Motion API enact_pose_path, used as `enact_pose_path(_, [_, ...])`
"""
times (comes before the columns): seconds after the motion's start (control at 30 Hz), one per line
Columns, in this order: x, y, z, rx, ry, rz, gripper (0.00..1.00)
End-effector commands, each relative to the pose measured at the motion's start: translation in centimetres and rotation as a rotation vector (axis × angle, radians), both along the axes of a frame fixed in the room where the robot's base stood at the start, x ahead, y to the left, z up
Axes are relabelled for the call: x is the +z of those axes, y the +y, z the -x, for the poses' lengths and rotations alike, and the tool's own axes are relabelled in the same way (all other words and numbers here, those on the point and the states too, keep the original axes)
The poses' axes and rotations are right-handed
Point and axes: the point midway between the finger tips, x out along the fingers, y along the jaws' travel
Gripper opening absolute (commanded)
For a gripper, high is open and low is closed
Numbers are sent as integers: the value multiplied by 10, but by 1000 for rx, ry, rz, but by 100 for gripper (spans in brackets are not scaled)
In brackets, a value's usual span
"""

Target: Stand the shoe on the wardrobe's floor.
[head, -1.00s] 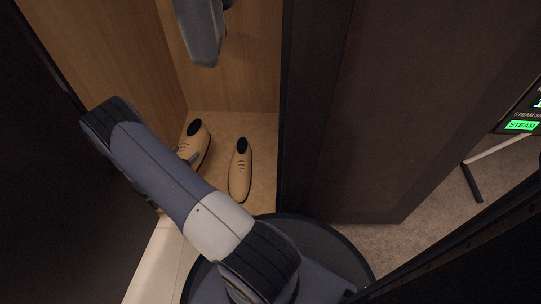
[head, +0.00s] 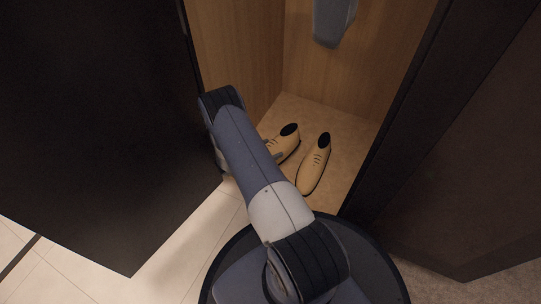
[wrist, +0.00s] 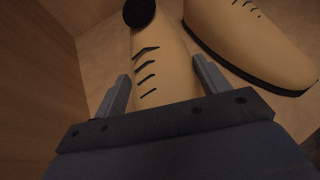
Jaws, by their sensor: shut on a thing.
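A tan shoe (head: 289,142) with a dark opening and black lace marks is at the wardrobe's floor (head: 342,118), left of a matching shoe (head: 315,165). My gripper (wrist: 162,74) is shut on the left shoe, one finger on each side of its laced front. That held shoe (wrist: 160,50) points toward me, its sole low at the floor; whether it touches is unclear. The other shoe (wrist: 255,42) stands upright close on the right in the wrist view. In the head view my arm hides the held shoe's toe and most of the gripper.
A grey-blue hanging item (head: 334,20) is above the shoes at the back. A dark panel (head: 90,120) stands left of the opening and a dark wardrobe side (head: 400,110) right of it. Free wardrobe floor lies behind the shoes.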

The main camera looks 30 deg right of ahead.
Motion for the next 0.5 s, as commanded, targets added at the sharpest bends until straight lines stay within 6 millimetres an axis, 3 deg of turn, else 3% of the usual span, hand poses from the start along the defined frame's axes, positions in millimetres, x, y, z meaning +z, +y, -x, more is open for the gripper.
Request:
enact_pose_path(0.03, [-11,0,0,0,1,1,36])
enact_pose_path(0.17, [-27,0,0,0,1,1,36])
enact_pose_path(0.5, [-28,0,0,0,0,1,36])
